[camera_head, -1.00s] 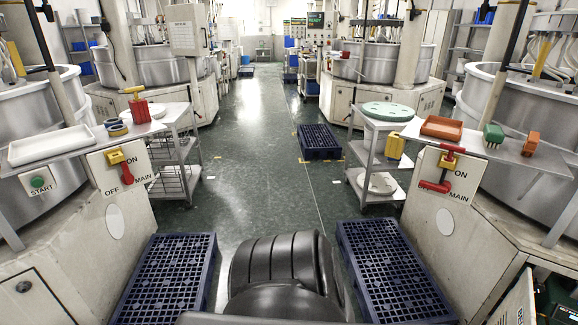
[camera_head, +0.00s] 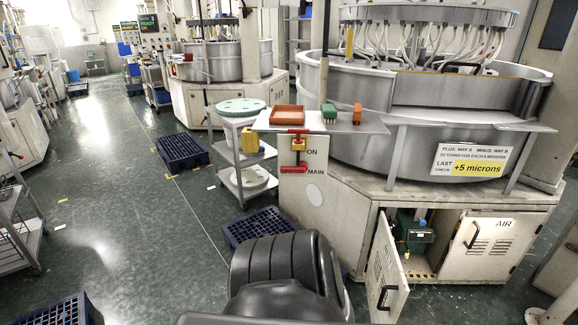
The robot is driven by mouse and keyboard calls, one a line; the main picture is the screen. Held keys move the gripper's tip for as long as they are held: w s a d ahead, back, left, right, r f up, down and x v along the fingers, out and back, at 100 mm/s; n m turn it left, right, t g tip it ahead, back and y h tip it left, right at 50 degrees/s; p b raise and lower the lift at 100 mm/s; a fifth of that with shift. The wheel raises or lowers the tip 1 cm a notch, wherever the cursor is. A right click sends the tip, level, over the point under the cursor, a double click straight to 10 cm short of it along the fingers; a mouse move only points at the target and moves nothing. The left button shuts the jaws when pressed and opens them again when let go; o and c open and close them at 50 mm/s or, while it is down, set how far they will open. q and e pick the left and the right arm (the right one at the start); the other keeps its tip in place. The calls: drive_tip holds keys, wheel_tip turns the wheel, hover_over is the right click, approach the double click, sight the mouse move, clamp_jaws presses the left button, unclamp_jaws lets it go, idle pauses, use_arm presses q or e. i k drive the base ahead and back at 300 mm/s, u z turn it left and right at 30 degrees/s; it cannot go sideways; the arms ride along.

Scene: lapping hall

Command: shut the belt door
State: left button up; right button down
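A low cabinet under the big lapping machine at the right has one door standing open. This open door (camera_head: 388,270) is a pale panel with a dark handle, swung outward to the left of the opening; I take it as the belt door, though no label on it is clear. Inside the opening a green unit (camera_head: 414,236) with a yellow tag shows. The door to its right, marked AIR (camera_head: 483,248), is shut. Neither of my grippers is in view.
A blue pallet (camera_head: 245,226) lies left of the machine. Floor in front of the open door looks free.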

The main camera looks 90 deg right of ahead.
sight(380, 284)
drive_tip(key=z, duration=3.65)
drive_tip(key=i, duration=1)
drive_tip(key=k, duration=1.35)
drive_tip(key=z, duration=0.6)
drive_tip(key=i, duration=1.05)
drive_tip(key=u, duration=0.35)
